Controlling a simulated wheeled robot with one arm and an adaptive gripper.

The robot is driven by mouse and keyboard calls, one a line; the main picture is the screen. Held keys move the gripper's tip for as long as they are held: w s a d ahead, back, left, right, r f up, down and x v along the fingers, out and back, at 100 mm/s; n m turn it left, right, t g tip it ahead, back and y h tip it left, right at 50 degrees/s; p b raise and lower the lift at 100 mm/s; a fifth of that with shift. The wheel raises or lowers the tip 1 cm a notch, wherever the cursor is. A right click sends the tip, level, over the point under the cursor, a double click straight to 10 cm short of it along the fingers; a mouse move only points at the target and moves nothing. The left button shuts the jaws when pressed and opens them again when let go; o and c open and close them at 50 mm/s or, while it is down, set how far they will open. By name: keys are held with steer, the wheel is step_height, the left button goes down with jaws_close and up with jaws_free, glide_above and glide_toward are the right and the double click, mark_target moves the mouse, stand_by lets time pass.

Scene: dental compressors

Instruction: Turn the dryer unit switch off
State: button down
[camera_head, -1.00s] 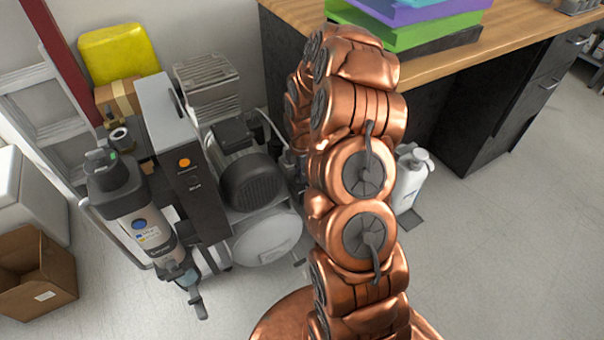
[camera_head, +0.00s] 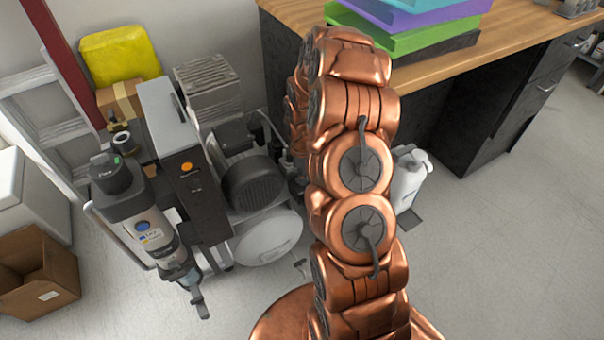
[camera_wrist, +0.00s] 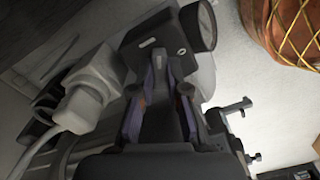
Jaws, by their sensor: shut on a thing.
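In the wrist view, a black box (camera_wrist: 164,42) with small pale marks on its face and a round gauge-like part at its right side lies just beyond my gripper (camera_wrist: 165,72). My gripper's two fingers reach up to this box and are closed on a dark part at its lower side; the exact contact is hard to make out. In the head view, the compressor set has a tall dark unit (camera_head: 192,190) with an orange button (camera_head: 187,167). My arm hides my gripper there. I cannot tell the switch's position.
A grey cylinder unit (camera_head: 140,220) and a motor (camera_head: 252,183) with a silver tank (camera_head: 266,238) flank the tall unit. A white bottle (camera_head: 408,180) stands right of my arm, near the wooden desk (camera_head: 440,62). A pale plug with a cable (camera_wrist: 86,103) is left of my fingers.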

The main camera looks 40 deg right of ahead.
steer(key=m+p, duration=0.1)
steer(key=m, duration=0.5)
steer(key=shift+m, duration=0.3)
steer(key=m, duration=0.6)
steer(key=shift+p, duration=0.4)
steer(key=c, duration=1.2)
jaws_free()
steer(key=shift+o, duration=0.2)
steer(key=shift+r, duration=0.1)
step_height(320, 180, up, 12)
